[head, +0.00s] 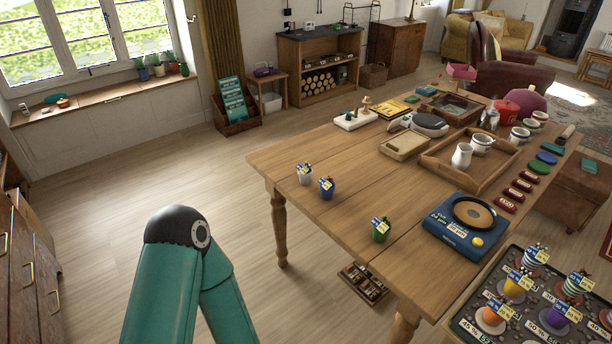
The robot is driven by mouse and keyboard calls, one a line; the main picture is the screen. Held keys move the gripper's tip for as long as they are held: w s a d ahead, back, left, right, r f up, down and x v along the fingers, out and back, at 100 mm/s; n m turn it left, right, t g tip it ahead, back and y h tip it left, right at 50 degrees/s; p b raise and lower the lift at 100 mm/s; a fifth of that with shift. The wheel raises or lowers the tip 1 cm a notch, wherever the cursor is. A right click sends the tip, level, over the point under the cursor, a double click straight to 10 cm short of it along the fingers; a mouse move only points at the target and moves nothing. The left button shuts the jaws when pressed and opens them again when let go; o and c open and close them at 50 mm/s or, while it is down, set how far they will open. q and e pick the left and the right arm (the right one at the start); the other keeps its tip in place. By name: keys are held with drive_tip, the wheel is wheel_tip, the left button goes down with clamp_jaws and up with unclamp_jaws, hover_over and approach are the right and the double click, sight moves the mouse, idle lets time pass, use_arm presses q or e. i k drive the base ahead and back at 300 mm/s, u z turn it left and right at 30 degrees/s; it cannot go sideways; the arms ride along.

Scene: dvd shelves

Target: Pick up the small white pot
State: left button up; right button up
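The small white pot (305,175) stands upright at the left end of the wooden table (345,205), near its edge. It has a plant or tag with blue and yellow on top. A small blue pot (326,188) stands just to its right, and a small green pot (380,230) stands nearer the front edge. A green arm of mine with a black joint rises at the bottom, left of the table and apart from the pots. Neither gripper shows in the head view.
A blue turntable device (466,228) sits at the table's front right. A wooden tray (448,178) with white jugs lies behind it. A dark tray (470,318) with several coloured pots is at lower right.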

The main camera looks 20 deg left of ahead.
sight(305, 171)
drive_tip(key=z, duration=0.75)
drive_tip(key=i, duration=0.15)
drive_tip(key=u, duration=2.65)
drive_tip(key=i, duration=1.7)
drive_tip(key=z, duration=1.25)
